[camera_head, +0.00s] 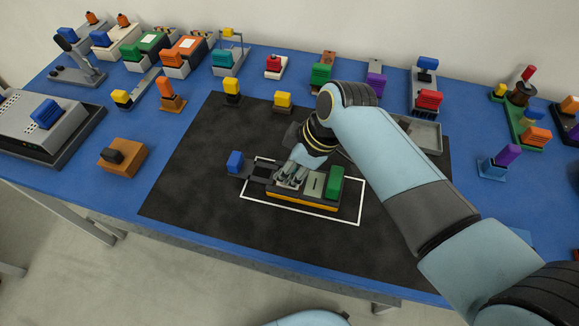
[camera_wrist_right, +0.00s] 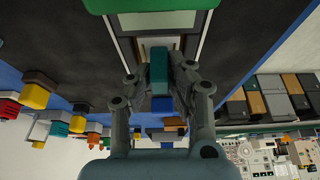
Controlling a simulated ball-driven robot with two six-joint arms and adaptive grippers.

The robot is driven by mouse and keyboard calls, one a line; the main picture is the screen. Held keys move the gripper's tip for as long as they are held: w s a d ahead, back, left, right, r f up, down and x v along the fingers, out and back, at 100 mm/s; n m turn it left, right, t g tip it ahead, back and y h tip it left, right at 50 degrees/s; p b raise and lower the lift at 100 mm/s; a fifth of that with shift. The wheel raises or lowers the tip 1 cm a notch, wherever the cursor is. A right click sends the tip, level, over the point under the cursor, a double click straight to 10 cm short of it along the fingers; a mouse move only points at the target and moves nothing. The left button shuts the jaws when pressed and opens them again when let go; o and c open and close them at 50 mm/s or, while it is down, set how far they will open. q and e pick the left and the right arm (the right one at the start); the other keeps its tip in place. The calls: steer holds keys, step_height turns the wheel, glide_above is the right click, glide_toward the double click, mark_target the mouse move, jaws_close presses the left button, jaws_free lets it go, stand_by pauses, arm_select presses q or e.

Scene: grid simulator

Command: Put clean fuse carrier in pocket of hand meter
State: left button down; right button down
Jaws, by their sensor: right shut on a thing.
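The hand meter (camera_head: 312,190) lies inside a white outline on the black mat, with a dark body, a yellow-orange lower edge and a green block at its right end. My right gripper (camera_head: 289,180) points down over the meter's left half. In the right wrist view the gripper (camera_wrist_right: 160,76) is shut on a teal piece (camera_wrist_right: 158,68), which looks like the fuse carrier. I cannot tell whether it is in the pocket, as the fingers hide that spot. A blue block (camera_head: 235,161) stands on a dark part at the meter's left end. My left gripper is not in view.
The black mat (camera_head: 195,190) is mostly bare around the meter. A grey tray (camera_head: 425,134) lies behind my right arm. Yellow-topped pieces (camera_head: 282,101) stand at the mat's back edge. An orange-brown block (camera_head: 122,157) sits left of the mat. Several coloured devices line the blue table's back.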

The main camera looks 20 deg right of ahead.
steer(key=shift+f, duration=0.15)
steer(key=c, duration=1.5)
jaws_free()
steer(key=v, duration=1.2)
steer(key=shift+p, duration=0.35)
